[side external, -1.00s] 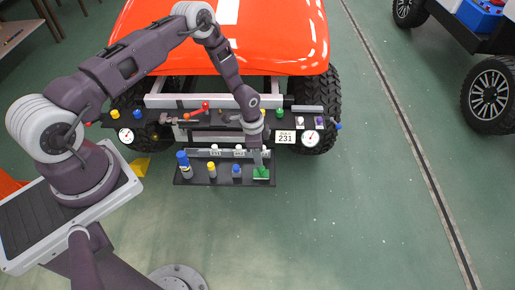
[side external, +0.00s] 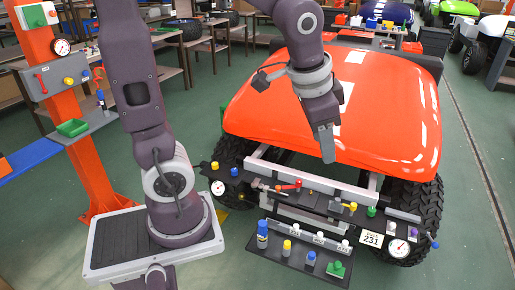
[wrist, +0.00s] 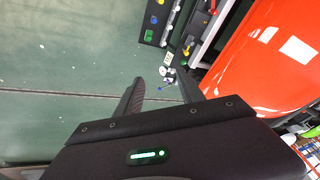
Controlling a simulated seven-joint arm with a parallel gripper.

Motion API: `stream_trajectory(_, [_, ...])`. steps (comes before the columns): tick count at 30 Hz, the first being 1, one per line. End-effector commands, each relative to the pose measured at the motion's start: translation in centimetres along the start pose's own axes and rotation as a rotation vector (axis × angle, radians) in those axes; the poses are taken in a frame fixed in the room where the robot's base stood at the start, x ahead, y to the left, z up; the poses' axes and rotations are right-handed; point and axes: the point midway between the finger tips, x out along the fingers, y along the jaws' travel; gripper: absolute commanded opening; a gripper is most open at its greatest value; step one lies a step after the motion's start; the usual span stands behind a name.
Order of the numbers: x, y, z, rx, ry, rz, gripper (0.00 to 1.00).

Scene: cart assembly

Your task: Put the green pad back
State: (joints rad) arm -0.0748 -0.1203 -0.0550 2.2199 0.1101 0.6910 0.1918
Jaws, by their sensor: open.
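The green pad (side external: 337,269) sits at the right end of the black lower shelf (side external: 272,253), in front of the cart, in the side view. My gripper (side external: 327,158) is raised well above and behind it, pointing down in front of the orange hood. Nothing shows between the fingers. In the wrist view my gripper (wrist: 160,90) has its two fingers spread apart, with green floor between them.
Blue, yellow and blue bottle-like pieces stand left of the pad on the shelf. An upper black bar (side external: 270,188) carries knobs, tools and gauges. The orange hood (side external: 390,110) is close behind my gripper.

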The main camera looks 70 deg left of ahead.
Motion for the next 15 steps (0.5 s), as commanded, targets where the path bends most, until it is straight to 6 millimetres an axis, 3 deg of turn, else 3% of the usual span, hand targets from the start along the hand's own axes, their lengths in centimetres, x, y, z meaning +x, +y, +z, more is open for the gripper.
stream_trajectory(1, [-2.9,0.9,2.4,-0.056,0.045,-0.002,0.45])
stream_trajectory(3, [-5.4,2.2,5.7,-0.136,0.083,0.013,0.45])
stream_trajectory(6, [-7.0,3.8,9.3,-0.215,0.122,0.041,0.45])
stream_trajectory(10, [-7.6,4.8,11.5,-0.262,0.145,0.064,0.45])
stream_trajectory(15, [-7.7,4.9,11.8,-0.269,0.147,0.067,0.45])
